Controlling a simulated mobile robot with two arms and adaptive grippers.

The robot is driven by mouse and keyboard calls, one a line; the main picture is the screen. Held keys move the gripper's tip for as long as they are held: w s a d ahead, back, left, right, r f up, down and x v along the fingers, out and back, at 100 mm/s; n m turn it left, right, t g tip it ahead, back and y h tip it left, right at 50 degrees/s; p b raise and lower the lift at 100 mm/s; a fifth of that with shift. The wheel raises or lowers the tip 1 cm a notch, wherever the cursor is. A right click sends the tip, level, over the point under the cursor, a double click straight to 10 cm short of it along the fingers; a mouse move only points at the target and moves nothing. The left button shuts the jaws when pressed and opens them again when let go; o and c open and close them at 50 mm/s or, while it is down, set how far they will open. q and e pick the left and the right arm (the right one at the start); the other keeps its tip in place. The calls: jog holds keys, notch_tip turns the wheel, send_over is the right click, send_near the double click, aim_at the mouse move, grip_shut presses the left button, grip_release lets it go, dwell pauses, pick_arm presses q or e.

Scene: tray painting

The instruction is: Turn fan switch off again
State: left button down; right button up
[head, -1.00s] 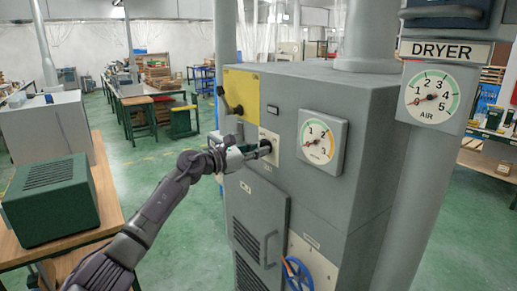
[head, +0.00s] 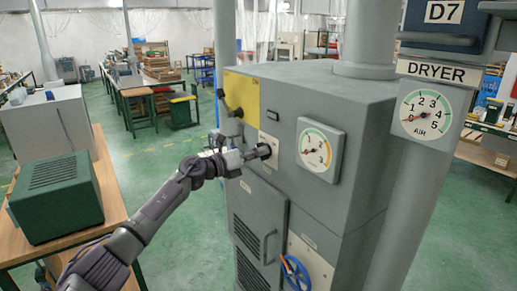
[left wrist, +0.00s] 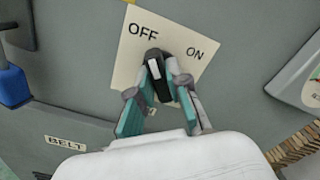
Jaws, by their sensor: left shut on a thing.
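The fan switch is a black knob with a white mark (left wrist: 154,68) on a pale plate (left wrist: 128,75) lettered OFF and ON. In the left wrist view the white mark points up towards the OFF lettering, with ON to its right. My left gripper (left wrist: 163,80) is shut on the knob, one teal finger on either side. In the head view my left gripper (head: 262,152) reaches the front of the grey dryer cabinet (head: 345,95); its fingers largely hide the knob there. My right gripper is not in view.
A round gauge (head: 315,151) sits right of the switch. A yellow panel (head: 241,88) with a lever is up to its left. A green box (head: 60,195) stands on a wooden table at left.

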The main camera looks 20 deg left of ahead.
pick_arm(q)
jog(key=shift+n+p, duration=0.3)
jog(key=shift+n, duration=0.3)
jog(key=shift+f, duration=0.1)
jog(key=c, duration=1.1)
grip_release()
jog(key=shift+s+a, duration=0.1)
jog(key=v, duration=1.1)
jog(key=shift+s+a, duration=0.25)
jog(key=shift+s, duration=0.05)
